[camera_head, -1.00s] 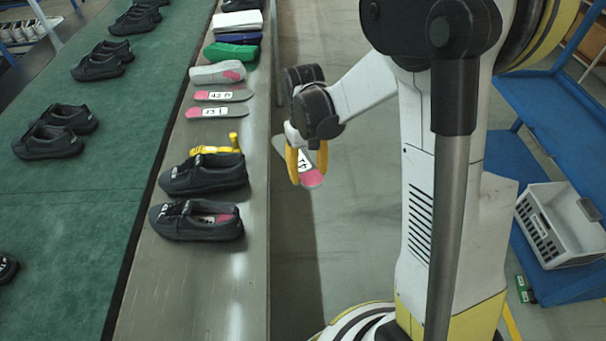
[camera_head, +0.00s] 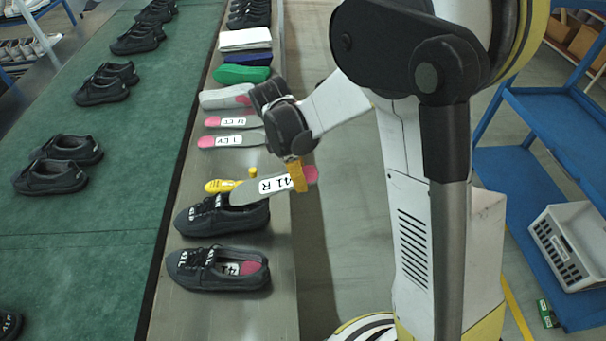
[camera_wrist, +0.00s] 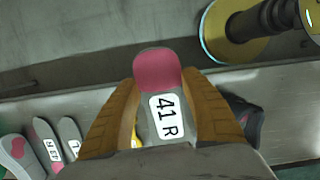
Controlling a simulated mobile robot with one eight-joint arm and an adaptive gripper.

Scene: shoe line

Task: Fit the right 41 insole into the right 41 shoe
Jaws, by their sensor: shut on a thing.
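The grey insole (camera_head: 243,192) with a pink heel and a "41 R" label is held by my gripper (camera_head: 300,176) near its heel end. In the wrist view the insole (camera_wrist: 158,72) lies between the two yellow-orange fingers (camera_wrist: 160,100). The dark right 41 shoe (camera_head: 222,217) stands on the bench, the farther of two near shoes. The insole's toe end is over or at this shoe's opening; I cannot tell whether they touch. The shoe's inside is mostly hidden by the insole. In the wrist view only a dark part of a shoe (camera_wrist: 243,115) shows, behind a finger.
The nearer left shoe (camera_head: 215,270) has an insole with a pink heel in it. A yellow tool (camera_head: 222,186) lies behind the shoes. A green conveyor (camera_head: 110,210) with shoes runs at the left.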

